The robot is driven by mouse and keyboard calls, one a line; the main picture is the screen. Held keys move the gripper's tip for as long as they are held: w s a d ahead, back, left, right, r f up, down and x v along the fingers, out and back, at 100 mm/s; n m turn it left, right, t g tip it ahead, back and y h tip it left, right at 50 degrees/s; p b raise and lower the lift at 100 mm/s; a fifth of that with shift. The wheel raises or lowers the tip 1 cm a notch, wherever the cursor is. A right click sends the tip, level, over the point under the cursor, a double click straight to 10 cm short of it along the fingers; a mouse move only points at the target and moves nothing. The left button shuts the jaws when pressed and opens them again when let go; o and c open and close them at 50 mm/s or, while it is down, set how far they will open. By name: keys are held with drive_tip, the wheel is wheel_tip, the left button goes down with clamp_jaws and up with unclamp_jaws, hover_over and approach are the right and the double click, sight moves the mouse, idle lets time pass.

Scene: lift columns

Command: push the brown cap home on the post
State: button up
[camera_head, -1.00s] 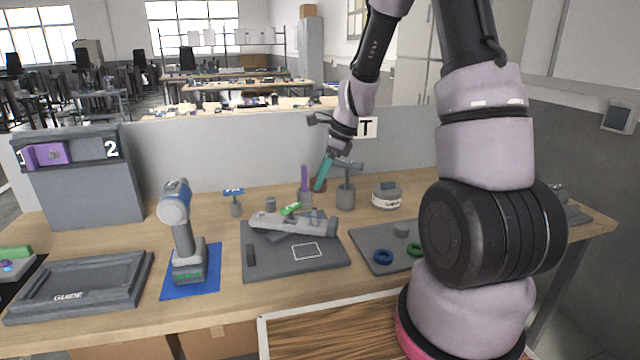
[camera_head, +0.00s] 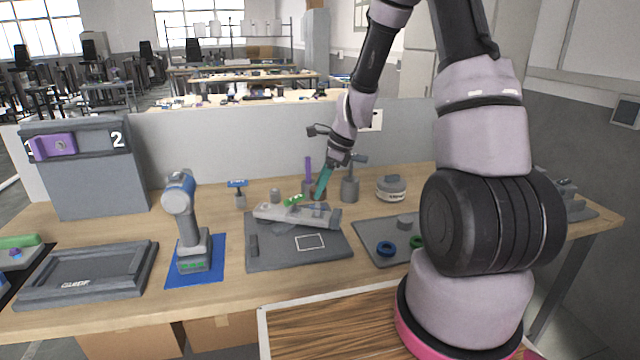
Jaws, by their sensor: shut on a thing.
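My gripper (camera_head: 337,158) is small and far off over the back middle of the table, pointing down. It is shut on a slim teal bar (camera_head: 324,181), which slants down and to the left. A small brownish patch at the lower end of the bar looks like the brown cap (camera_head: 317,196). The bar covers part of it. The post beneath cannot be made out, and I cannot tell how far down the cap sits or whether the bar touches it.
A purple-handled thing (camera_head: 308,170) stands close left of the bar, and a grey upright tool (camera_head: 350,187) close right. A grey mat with a grey device (camera_head: 290,214) lies in front. A round pot (camera_head: 391,188) is farther right. A drill (camera_head: 184,220) stands left.

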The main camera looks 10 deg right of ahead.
drive_tip(key=shift+s+f, duration=0.1)
drive_tip(key=shift+f, duration=1.4)
idle(2.0)
drive_tip(key=o, duration=1.6)
drive_tip(key=shift+c, duration=0.2)
drive_tip(key=shift+r, duration=0.3)
drive_tip(key=shift+r, duration=3.2)
clamp_jaws()
